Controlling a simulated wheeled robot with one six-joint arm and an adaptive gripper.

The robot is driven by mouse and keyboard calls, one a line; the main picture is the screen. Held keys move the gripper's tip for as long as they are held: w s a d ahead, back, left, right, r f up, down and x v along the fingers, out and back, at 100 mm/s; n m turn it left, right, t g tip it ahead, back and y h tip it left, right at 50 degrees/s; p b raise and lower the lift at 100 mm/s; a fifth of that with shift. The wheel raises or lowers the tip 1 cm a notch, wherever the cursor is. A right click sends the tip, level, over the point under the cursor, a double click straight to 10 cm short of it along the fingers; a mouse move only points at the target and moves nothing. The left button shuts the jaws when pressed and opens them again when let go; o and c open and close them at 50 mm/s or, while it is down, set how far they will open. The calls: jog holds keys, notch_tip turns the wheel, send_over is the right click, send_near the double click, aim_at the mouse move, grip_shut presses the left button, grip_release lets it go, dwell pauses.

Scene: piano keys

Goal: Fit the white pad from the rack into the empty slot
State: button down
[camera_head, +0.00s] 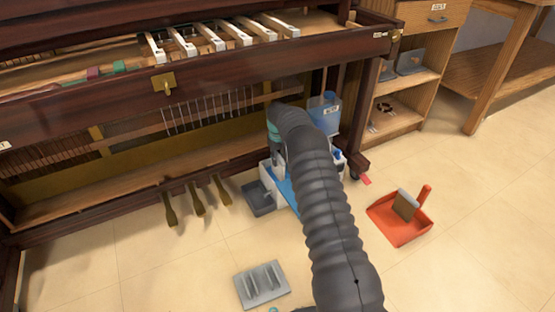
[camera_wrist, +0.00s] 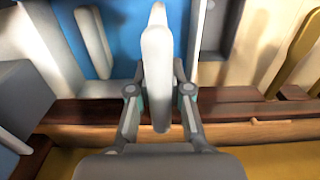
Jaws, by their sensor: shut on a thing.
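My gripper (camera_wrist: 158,92) is shut on a long white pad (camera_wrist: 157,55), which stands upright between the fingers in the wrist view. Behind the pad is a blue and white rack or caddy (camera_wrist: 92,40), on the floor by the piano's right end. It shows partly in the head view (camera_head: 286,190), where my arm hides much of it and the fingers and pad cannot be made out. Several white key-like pieces (camera_head: 208,37) stand in a row on the piano. I cannot make out the empty slot.
The dark piano case (camera_head: 220,75) rises beside my arm, with brass pedals (camera_head: 198,200) low in front. A grey bin (camera_head: 258,198), a grey ridged plate (camera_head: 262,285) and a red dustpan (camera_head: 399,220) lie on the floor. Wooden shelves (camera_head: 410,80) stand at the right.

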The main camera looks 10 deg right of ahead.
aim_at(277, 177)
jog(key=shift+f, duration=3.45)
jog(key=shift+f, duration=0.3)
jog(key=shift+f, duration=0.9)
jog(key=c, duration=0.6)
grip_release()
jog(key=shift+a, duration=0.2)
jog(key=shift+r, duration=0.1)
jog(key=shift+c, duration=0.2)
